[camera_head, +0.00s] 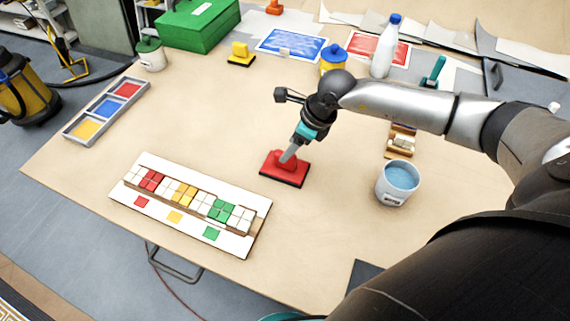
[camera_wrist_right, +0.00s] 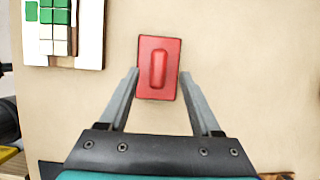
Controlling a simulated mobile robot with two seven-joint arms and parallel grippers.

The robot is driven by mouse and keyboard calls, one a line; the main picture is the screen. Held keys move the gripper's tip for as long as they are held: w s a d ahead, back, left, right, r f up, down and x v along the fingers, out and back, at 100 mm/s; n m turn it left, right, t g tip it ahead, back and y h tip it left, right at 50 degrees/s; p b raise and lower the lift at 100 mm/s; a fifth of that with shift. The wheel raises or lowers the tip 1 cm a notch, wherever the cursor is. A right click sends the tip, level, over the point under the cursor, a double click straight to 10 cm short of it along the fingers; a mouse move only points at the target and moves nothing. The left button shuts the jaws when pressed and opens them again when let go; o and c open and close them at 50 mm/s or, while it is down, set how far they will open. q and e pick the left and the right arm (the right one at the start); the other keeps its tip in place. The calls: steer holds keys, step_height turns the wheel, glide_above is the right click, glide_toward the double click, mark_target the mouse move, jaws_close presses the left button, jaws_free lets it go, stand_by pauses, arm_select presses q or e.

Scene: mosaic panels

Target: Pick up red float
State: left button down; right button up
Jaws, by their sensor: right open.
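The red float (camera_head: 285,171), a flat red block with a raised handle on a dark base, lies on the table right of the mosaic panel. It also shows in the right wrist view (camera_wrist_right: 159,67). My right gripper (camera_head: 288,156) is above the float, pointing down. In the right wrist view its two fingers (camera_wrist_right: 160,72) are apart, one on each side of the near half of the float, with nothing held. Whether the fingertips are level with the handle is hard to tell. My left gripper is not in view.
The mosaic panel (camera_head: 133,187) with colored tiles lies front left. A water bucket (camera_head: 396,184) stands right of the float. A three-section tray (camera_head: 66,132) is at the left. A yellow float (camera_head: 241,53), bottle (camera_head: 386,47) and green box (camera_head: 198,24) are at the back. Table around the float is clear.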

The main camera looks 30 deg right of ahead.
steer(key=shift+x, duration=2.3)
steer(key=shift+s, duration=0.15)
steer(key=shift+c, duration=0.2)
jaws_close()
